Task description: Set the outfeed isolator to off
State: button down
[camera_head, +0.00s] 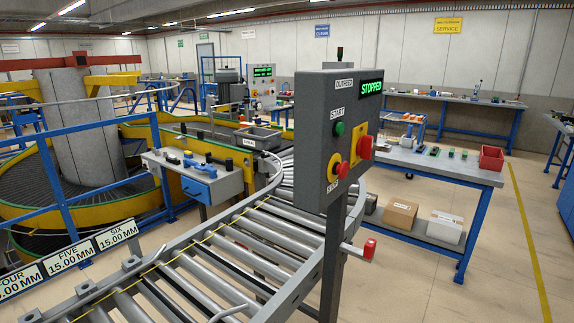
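The grey outfeed control box (324,150) stands on a post beside the roller conveyor, right of the picture's middle. Its label reads OUTFEED and its green display (371,88) reads STOPPED. A red rotary handle on a yellow plate (365,147), which looks like the isolator, sticks out at the box's right side. Whether it is set to on or off cannot be told. A green button (339,129) sits under the START label. A red button (343,170) on a yellow surround is below it. My gripper is not in view.
A red-tipped lever (370,249) juts right from the post. The roller conveyor (240,250) fills the floor left of it. A workbench (440,168) with a red bin (491,159) and cartons below stands behind right. Floor at the lower right is clear.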

aim_at(364, 148)
jog(key=i+l+u, duration=0.2)
jog(key=l, duration=0.4)
jog(key=i+l+u, duration=0.2)
jog(key=l, duration=0.4)
jog(key=l+u, duration=0.2)
jog(key=l, duration=0.4)
jog(key=i+l+u, duration=0.2)
jog(key=l, duration=0.45)
jog(key=k, duration=0.1)
